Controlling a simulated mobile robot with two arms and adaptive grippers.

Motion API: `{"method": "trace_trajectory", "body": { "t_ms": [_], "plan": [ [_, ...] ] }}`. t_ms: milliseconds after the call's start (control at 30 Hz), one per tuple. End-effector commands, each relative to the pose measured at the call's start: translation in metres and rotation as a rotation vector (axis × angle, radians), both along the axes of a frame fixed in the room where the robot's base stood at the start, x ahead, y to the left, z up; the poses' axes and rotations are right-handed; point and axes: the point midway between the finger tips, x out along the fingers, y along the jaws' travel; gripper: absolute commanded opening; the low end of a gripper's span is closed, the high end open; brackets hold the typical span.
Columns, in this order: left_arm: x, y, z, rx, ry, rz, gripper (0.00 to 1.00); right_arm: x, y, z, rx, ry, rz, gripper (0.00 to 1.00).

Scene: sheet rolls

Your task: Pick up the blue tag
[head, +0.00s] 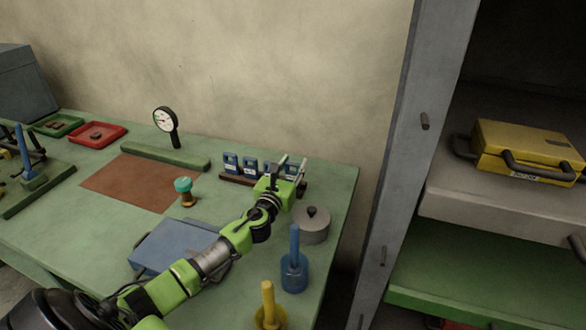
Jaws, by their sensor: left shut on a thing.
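Several small blue tags (231,163) stand upright in a row in a dark rack (236,179) near the back right of the green table. My left gripper (292,167) reaches over the right end of this row. It is shut on a blue tag at that end, and its fingers and body hide most of the tag. I cannot tell whether the tag is clear of the rack. My right gripper is not in view.
A grey lidded pot (312,226), a blue holder (294,272) and a yellow holder (268,311) stand along the right edge. A blue case (170,245) lies partly behind my arm. A dial gauge (165,119) stands at the back. A grey cabinet (398,160) is to the right.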

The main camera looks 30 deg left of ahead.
Motion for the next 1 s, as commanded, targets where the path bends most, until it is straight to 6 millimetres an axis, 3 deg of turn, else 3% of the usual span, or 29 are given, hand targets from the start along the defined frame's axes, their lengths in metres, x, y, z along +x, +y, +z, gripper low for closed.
{"method": "trace_trajectory", "body": {
  "t_ms": [267, 600, 800, 1000],
  "plan": [
    [0.0, 0.001, 0.081, 0.008, -0.006, -0.003, 0.12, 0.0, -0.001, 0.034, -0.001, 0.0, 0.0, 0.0],
    [0.0, 0.0, 0.192, 0.006, -0.005, -0.002, 0.12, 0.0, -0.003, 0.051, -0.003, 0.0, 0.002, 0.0],
    [0.0, 0.0, 0.237, 0.003, -0.004, -0.001, 0.12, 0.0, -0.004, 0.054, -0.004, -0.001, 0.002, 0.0],
    [0.0, 0.0, 0.26, 0.0, -0.002, -0.001, 0.12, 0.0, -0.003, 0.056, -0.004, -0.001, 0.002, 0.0]
  ]
}}
